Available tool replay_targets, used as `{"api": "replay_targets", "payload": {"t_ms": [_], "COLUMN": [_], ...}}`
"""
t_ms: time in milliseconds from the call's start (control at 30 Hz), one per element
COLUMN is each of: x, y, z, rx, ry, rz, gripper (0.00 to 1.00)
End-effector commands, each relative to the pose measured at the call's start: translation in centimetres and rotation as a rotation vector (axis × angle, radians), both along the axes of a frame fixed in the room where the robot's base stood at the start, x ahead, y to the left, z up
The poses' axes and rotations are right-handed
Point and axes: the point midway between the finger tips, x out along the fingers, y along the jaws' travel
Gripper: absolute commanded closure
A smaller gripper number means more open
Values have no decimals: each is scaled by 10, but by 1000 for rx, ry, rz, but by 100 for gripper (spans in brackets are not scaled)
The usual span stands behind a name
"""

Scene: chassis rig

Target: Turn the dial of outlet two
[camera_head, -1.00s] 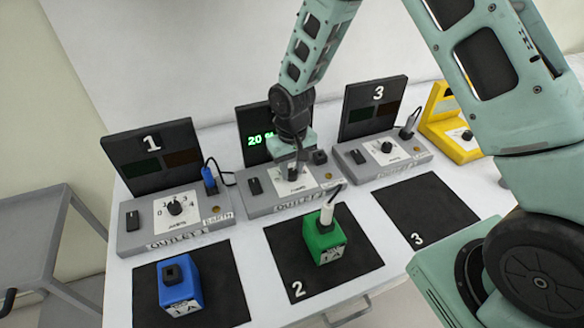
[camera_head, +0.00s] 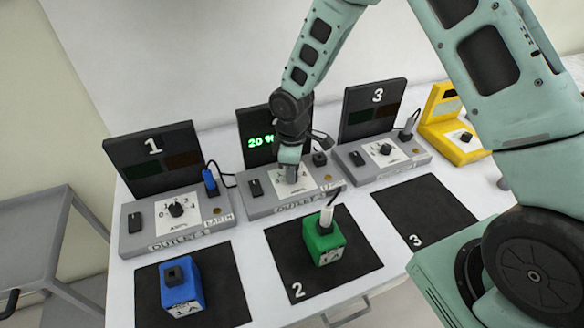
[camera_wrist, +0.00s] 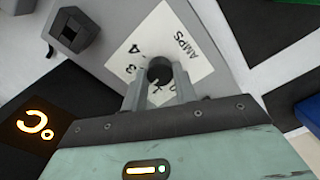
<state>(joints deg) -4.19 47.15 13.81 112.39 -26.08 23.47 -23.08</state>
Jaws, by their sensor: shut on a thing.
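Outlet two (camera_head: 262,205) is the middle grey box on the bench, with a lit green readout (camera_head: 261,142) on its black panel. Its dial (camera_wrist: 160,71) is a round black knob on a white AMPS plate (camera_wrist: 183,40). My gripper (camera_wrist: 160,88) is shut on the dial, with one finger on each side of it. In the head view my gripper (camera_head: 290,172) comes down from above onto outlet two and hides the dial. The black rocker switch (camera_head: 256,187) of outlet two is left of my gripper.
Outlet one (camera_head: 175,228) stands to the left and outlet three (camera_head: 384,165) to the right. A green block (camera_head: 324,243) with a plug lies on mat two, and a blue block (camera_head: 181,287) on the left mat. Mat three (camera_head: 425,210) is empty. A yellow device (camera_head: 455,140) is at far right.

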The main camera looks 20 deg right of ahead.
Motion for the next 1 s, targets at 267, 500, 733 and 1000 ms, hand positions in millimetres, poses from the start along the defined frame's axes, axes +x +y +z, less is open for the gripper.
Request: {"api": "replay_targets", "payload": {"t_ms": [267,500,733,1000], "x": [1,1,1,1], "y": [0,0,0,0], "z": [2,2,1,1], "rx": [1,1,1,1], "ry": [-2,-3,-3,-3], "rz": [254,430,540,591], "gripper": [94,94,94,94]}}
